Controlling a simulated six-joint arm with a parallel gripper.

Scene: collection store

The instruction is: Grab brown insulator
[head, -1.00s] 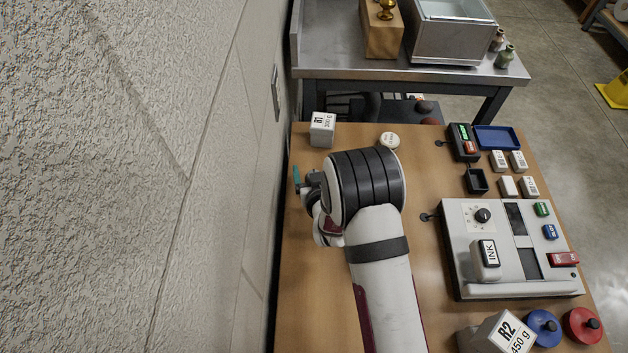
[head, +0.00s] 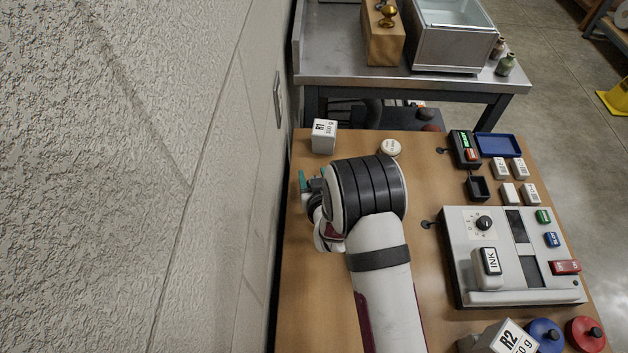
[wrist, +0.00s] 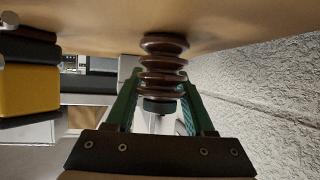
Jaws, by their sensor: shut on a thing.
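The brown insulator (wrist: 163,66) is a stack of glossy dark brown ribbed discs. In the wrist view it stands between the green fingers of my gripper (wrist: 158,105), which is shut on it. Its far end reaches up to the wooden surface in that view; I cannot tell whether it touches. In the head view my gripper (head: 303,182) is at the left edge of the wooden table, and my arm hides the insulator there.
On the wooden table (head: 310,280) are the white R1 block (head: 323,136), a round cream piece (head: 390,148) and a grey control device (head: 465,245). A textured wall (head: 150,180) stands close on the left.

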